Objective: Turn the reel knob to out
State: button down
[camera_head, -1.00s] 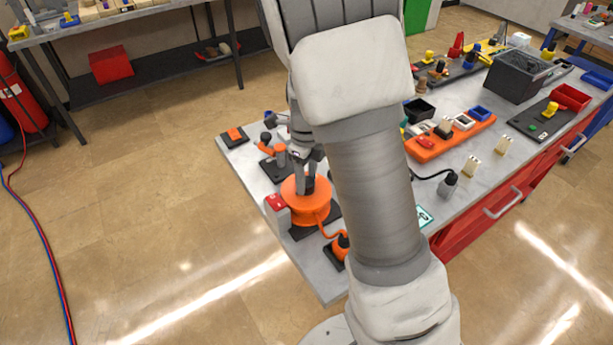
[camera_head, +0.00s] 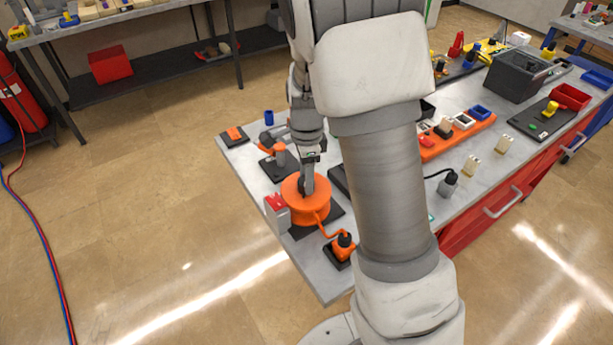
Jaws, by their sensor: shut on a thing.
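The orange reel (camera_head: 306,208) sits on a dark base plate near the front left corner of the workbench. My gripper (camera_head: 305,190) points down onto the top centre of the reel and is shut on the dark knob there. The fingers hide most of the knob, so I cannot read which way it is turned. An orange cord runs from the reel to an orange plug (camera_head: 343,244) on a small dark block to the right.
A grey and red box (camera_head: 277,212) stands close on the reel's left. An orange-topped fixture (camera_head: 277,158) stands behind it. An orange tray (camera_head: 456,136), partly behind my arm, lies to the right. The bench's front corner (camera_head: 312,274) is bare.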

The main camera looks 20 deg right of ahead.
jog(key=n+b, duration=0.1)
jog(key=n, duration=0.5)
jog(key=shift+w, duration=0.1)
jog(key=n+b, duration=0.1)
jog(key=n, duration=0.4)
jog(key=shift+n, duration=0.4)
jog(key=n+b, duration=0.1)
jog(key=n, duration=0.4)
jog(key=shift+a+n, duration=0.1)
jog(key=shift+n, duration=0.2)
jog(key=n, duration=0.6)
jog(key=n+p, duration=0.1)
jog(key=n, duration=0.4)
jog(key=shift+r+n, duration=0.1)
jog(key=shift+n, duration=0.2)
jog(key=n+p, duration=0.2)
jog(key=n, duration=0.3)
jog(key=shift+n+p, duration=0.3)
jog(key=shift+p, duration=0.1)
jog(key=n+p, duration=0.3)
jog(key=n, duration=0.2)
jog(key=shift+r+p, duration=0.1)
jog(key=shift+p, duration=0.2)
jog(key=shift+n+p, duration=1.7)
jog(key=shift+n, duration=1)
